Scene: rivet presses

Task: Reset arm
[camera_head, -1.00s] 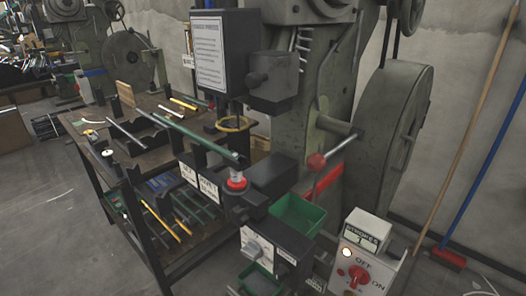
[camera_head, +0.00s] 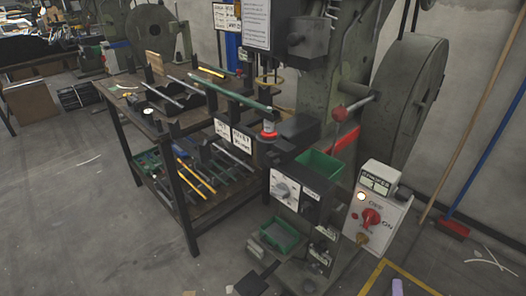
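Neither of my arms nor grippers shows in the head view. The rivet press (camera_head: 330,85) stands at the centre right with its large grey flywheel (camera_head: 402,100). A green bar (camera_head: 228,92) lies across the supports in front of the press, with one end by the red and white part (camera_head: 268,131) at the press head. The control box (camera_head: 375,212) has a red rotary switch and a lit lamp.
A dark work table (camera_head: 150,115) with rods and a lower shelf of bars stands left of the press. A green bin (camera_head: 320,166) sits by the press, and another green tray (camera_head: 279,235) is lower down. Grey floor (camera_head: 75,220) at the left is open.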

